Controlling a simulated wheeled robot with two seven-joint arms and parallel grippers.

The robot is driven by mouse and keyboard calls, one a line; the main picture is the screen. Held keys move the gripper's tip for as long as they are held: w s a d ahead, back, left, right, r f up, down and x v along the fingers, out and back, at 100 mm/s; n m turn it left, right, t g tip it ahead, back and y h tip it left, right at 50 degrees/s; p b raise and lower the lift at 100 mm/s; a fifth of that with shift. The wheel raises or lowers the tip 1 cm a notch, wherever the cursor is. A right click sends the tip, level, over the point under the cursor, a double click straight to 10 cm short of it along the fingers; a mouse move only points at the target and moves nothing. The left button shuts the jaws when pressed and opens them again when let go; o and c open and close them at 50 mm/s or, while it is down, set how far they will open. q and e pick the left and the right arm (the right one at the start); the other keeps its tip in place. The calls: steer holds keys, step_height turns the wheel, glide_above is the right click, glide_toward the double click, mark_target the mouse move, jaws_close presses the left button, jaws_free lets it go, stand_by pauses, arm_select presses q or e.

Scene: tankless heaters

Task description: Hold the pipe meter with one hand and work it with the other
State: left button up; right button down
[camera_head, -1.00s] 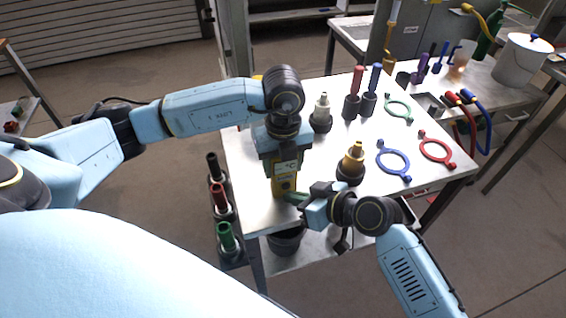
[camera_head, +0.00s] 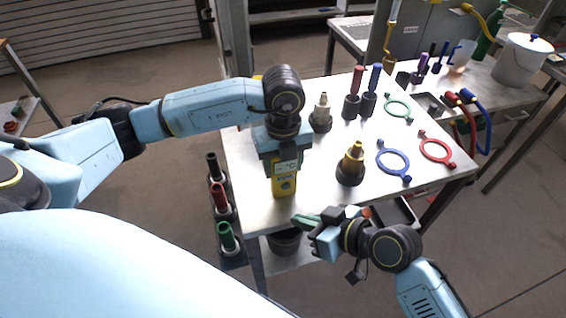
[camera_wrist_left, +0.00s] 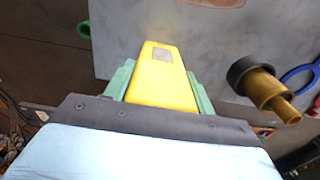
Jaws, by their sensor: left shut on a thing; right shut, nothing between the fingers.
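The pipe meter (camera_head: 284,185) is a yellow handheld body with a small display and a dark round button on its front. My left gripper (camera_head: 282,160) is shut on it from above and holds it upright over the near left part of the table. In the left wrist view the yellow meter (camera_wrist_left: 163,78) sits between the green fingers (camera_wrist_left: 160,88). My right gripper (camera_head: 300,219) is shut and empty, at the table's front edge, below and right of the meter and apart from it.
The white table (camera_head: 325,205) carries a black-and-brass fitting (camera_head: 351,168), a blue ring (camera_head: 379,160), a red ring (camera_head: 424,144) and a green ring (camera_head: 388,103). Coloured cylinders (camera_head: 221,200) stand in a rack at the left edge. A dark bucket (camera_head: 285,243) sits below.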

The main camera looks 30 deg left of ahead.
arm_select(q)
steer(key=o, duration=1.2)
step_height(320, 180, up, 12)
steer(key=shift+s, duration=0.1)
